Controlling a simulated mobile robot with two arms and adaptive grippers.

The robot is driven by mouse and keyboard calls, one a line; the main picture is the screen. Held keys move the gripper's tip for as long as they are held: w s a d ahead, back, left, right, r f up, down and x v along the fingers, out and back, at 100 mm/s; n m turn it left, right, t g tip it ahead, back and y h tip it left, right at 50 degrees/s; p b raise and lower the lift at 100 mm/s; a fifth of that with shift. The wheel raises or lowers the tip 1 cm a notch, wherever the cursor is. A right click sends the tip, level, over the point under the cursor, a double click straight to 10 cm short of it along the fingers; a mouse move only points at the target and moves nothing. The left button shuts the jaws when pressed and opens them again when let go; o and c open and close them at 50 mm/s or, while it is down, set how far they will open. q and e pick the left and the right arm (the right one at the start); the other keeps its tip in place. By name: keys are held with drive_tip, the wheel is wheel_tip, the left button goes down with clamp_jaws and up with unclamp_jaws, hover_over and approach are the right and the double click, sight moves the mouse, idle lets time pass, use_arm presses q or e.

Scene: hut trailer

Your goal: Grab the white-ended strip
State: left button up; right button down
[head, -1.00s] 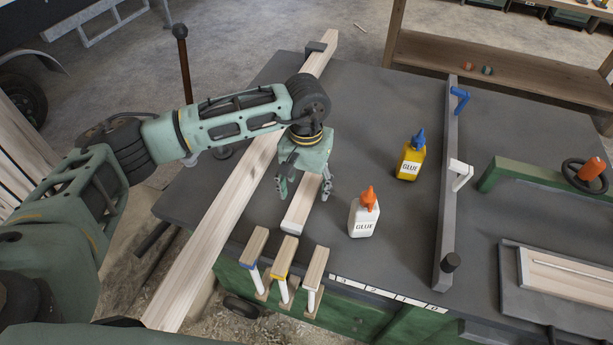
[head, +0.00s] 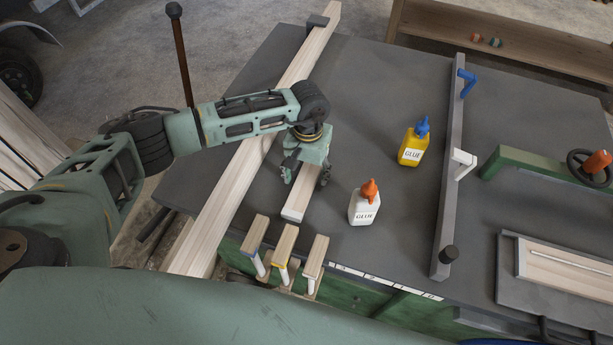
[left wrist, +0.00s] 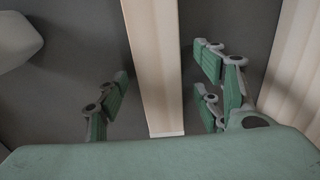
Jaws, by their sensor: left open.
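The white-ended strip (head: 297,202) is a pale wooden strip lying on the dark grey table, its near end whitish. My left gripper (head: 306,177) is above it, open, with its fingers on either side. The gripper hides the strip's far part in the head view. In the left wrist view the strip (left wrist: 155,65) runs between the open fingers (left wrist: 163,85), with visible gaps on both sides. I cannot tell how far the fingertips are above the table. My right gripper is not in view.
A long wooden beam (head: 225,195) lies left of the strip. A white glue bottle (head: 364,208) stands close on the right, a yellow one (head: 412,150) beyond it. Three wooden-topped pieces (head: 286,243) stand at the front edge. A grey bar (head: 452,180) lies farther right.

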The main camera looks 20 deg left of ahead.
use_arm(q)
drive_tip(key=c, duration=1.3)
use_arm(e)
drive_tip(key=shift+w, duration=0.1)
